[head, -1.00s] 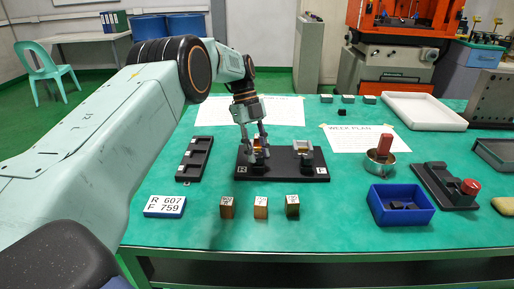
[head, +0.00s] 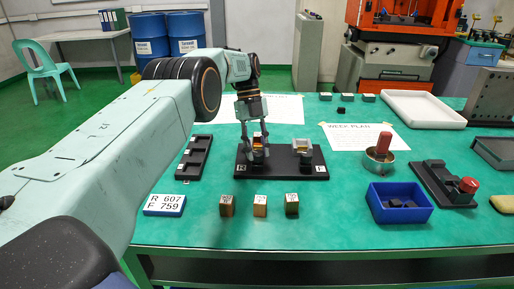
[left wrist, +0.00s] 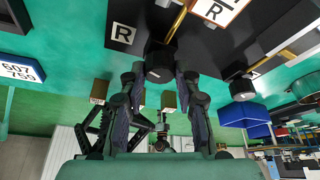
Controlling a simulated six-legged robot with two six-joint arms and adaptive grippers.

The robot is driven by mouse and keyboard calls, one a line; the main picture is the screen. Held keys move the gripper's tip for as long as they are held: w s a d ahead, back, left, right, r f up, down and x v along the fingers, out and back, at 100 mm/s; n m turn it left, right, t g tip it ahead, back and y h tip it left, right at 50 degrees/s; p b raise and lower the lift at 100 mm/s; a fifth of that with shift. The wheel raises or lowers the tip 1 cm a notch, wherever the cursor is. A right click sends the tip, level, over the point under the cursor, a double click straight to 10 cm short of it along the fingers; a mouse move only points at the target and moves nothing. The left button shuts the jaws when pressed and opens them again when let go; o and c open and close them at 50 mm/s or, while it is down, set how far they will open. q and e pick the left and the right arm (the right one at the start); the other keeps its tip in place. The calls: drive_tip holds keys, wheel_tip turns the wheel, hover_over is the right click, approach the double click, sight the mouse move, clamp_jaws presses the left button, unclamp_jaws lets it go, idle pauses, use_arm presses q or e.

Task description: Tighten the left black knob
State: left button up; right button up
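The black fixture base (head: 281,172) lies in mid table in the head view, with two small clamps on it. The left clamp (head: 257,151) has an R label in front; the left black knob is hard to make out there. My left gripper (head: 256,149) points down at this clamp. In the left wrist view the left black knob (left wrist: 159,64) lies between the tips of my left gripper (left wrist: 160,72). The fingers are apart, one on each side, and contact is not clear. The other black knob (left wrist: 242,90) is to the right, free. My right gripper is out of view.
Several small blocks (head: 260,206) stand in front of the base. A dark tray (head: 194,158) lies left of it, beside my arm. A metal cup (head: 378,161) and a blue bin (head: 400,203) stand to the right. Green tabletop is free between them.

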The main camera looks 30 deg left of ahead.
sight(257, 152)
use_arm(q)
drive_tip(key=o, duration=0.4)
drive_tip(key=shift+a+f, duration=0.1)
wheel_tip(257, 152, up, 10)
drive_tip(key=shift+r, duration=0.1)
idle(0.4)
idle(0.5)
